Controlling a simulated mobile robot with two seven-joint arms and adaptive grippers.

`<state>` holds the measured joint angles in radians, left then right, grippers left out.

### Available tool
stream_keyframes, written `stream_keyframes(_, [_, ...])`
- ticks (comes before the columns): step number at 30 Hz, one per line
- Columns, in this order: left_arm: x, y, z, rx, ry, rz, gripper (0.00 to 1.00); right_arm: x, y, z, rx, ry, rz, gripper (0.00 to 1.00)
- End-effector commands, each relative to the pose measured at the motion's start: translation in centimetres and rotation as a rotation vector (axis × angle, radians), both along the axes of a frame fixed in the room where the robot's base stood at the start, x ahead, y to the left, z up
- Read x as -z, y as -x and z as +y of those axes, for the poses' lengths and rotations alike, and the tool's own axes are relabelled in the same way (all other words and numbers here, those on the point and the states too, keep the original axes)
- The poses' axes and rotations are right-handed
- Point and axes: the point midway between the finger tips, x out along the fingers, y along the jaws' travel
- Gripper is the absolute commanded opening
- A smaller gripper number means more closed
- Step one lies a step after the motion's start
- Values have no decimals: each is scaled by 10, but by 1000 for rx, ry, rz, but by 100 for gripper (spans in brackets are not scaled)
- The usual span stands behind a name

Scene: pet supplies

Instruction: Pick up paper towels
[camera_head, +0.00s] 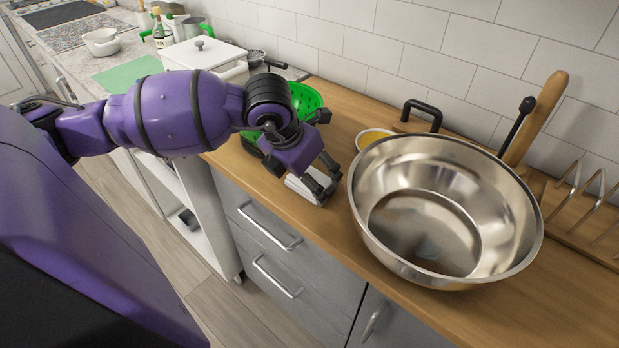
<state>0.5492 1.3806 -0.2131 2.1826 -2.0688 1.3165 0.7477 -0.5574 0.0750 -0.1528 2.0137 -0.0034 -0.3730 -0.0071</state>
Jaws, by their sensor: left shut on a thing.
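My left gripper (321,187) reaches over the wooden counter from the left, pointing down at its front part. It is shut on a white item, which looks like the paper towels (301,188), low at the counter surface. The gripper's fingers and wrist cover part of the white item. I cannot tell whether it touches the counter. My right gripper is not in view.
A large steel bowl (385,225) stands just right of the gripper. A green colander (306,98) is behind my wrist. A yellow-filled bowl (371,138) and a wooden rack (577,222) stand farther back. Drawers (283,262) are below the counter edge.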

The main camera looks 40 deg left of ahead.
Motion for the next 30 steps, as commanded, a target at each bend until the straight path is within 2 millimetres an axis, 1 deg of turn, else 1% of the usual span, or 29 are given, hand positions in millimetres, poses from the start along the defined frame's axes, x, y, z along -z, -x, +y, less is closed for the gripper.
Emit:
stream_keyframes(5, [-9, 0, 0, 1, -1, -1, 56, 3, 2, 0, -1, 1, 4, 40])
stream_keyframes(8, [-21, -1, 0, 0, -2, -2, 56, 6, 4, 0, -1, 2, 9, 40])
stream_keyframes(10, [-32, 0, 0, 1, -2, -2, 56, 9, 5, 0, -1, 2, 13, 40])
stream_keyframes(14, [-60, 24, -3, 2, -6, -1, 56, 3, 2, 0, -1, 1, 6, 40])
stream_keyframes(18, [-93, 50, -8, 3, -4, -2, 56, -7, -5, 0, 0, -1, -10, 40])
stream_keyframes(27, [-113, 98, -17, 1, 1, -2, 56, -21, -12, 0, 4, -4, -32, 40])
stream_keyframes(28, [-118, 101, -17, 0, -2, -3, 56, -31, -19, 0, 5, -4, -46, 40])
stream_keyframes(30, [-125, 109, -19, 0, -3, -8, 56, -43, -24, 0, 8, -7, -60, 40])
